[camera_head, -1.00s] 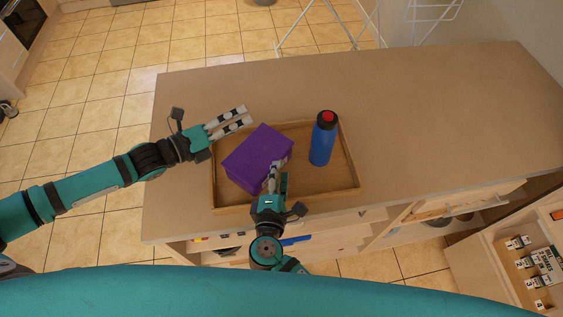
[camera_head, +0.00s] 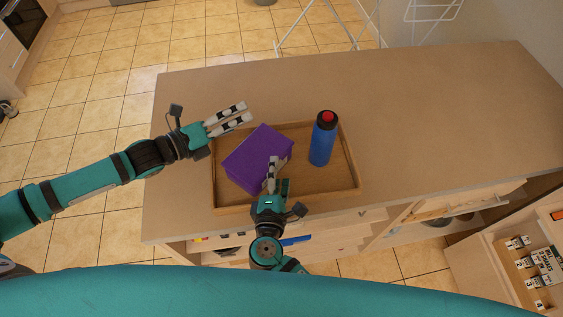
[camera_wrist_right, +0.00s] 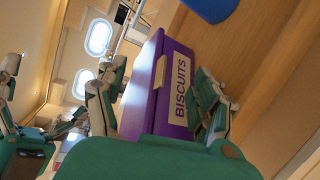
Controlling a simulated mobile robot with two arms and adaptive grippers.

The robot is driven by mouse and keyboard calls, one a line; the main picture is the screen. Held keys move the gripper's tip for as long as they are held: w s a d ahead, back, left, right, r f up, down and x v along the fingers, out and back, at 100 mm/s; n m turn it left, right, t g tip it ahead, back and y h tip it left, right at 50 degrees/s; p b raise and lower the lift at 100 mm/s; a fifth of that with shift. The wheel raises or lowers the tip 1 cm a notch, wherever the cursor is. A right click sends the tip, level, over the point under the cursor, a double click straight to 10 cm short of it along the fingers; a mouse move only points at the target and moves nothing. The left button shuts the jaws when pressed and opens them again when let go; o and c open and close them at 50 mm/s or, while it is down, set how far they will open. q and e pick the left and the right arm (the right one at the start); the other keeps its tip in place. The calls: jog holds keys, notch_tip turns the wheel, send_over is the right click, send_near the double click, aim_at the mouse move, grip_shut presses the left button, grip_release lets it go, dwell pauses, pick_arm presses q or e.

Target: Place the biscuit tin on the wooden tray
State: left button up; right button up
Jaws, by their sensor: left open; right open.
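The biscuit tin is a purple box (camera_head: 256,156) lying in the left part of the wooden tray (camera_head: 325,194) on the counter. In the right wrist view the tin (camera_wrist_right: 165,95) shows a label reading "BISCUITS". My right gripper (camera_head: 273,170) is at the tin's near right side, and in the wrist view its open fingers (camera_wrist_right: 165,105) lie on either side of the tin's labelled end. My left gripper (camera_head: 243,115) is open and empty above the counter, just beyond the tray's far left corner, apart from the tin.
A blue bottle with a red and black cap (camera_head: 323,138) stands upright in the tray, right of the tin. The wooden counter (camera_head: 430,110) is clear to the right and behind. A white rack (camera_head: 330,25) stands beyond its far edge.

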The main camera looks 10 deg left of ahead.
jog(key=v, duration=1.2)
